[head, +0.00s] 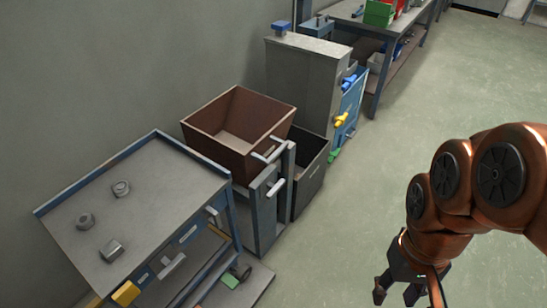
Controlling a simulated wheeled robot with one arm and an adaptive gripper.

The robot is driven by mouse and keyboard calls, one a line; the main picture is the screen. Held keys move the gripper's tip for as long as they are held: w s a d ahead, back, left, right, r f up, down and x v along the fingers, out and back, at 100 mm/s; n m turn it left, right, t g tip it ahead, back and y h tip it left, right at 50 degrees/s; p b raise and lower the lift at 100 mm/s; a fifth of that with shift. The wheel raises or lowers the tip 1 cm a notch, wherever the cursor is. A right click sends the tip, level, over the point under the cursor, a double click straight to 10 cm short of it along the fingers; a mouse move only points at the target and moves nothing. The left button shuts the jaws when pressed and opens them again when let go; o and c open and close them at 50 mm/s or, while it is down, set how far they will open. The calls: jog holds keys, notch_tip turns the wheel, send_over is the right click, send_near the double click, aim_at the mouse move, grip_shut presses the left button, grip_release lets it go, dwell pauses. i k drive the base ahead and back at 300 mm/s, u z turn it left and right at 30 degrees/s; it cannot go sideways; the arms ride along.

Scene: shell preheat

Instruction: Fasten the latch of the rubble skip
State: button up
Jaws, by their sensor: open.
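A brown open-topped bin, which looks like the rubble skip (212,138), stands against the wall left of centre. It looks empty inside. A pale bar handle (270,151) is at its front right. A second pale lever (277,187) sits below, on a grey post beside the bin. I cannot tell which of these is the latch, or whether it is fastened. My gripper (397,297) is at the lower right, pointing down with its fingers apart and empty. It is well to the right of the bin, touching nothing.
A grey-topped cart (150,205) with small metal parts stands at the lower left. A dark bin (310,177) is beside the brown one. A grey cabinet (303,75) with a blue panel (353,100) and yellow handle stands behind. The floor (350,210) between my gripper and the bins is clear.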

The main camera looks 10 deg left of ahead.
aim_at(275, 188)
jog(key=u, duration=1.75)
jog(key=k, duration=0.5)
jog(key=z, duration=0.15)
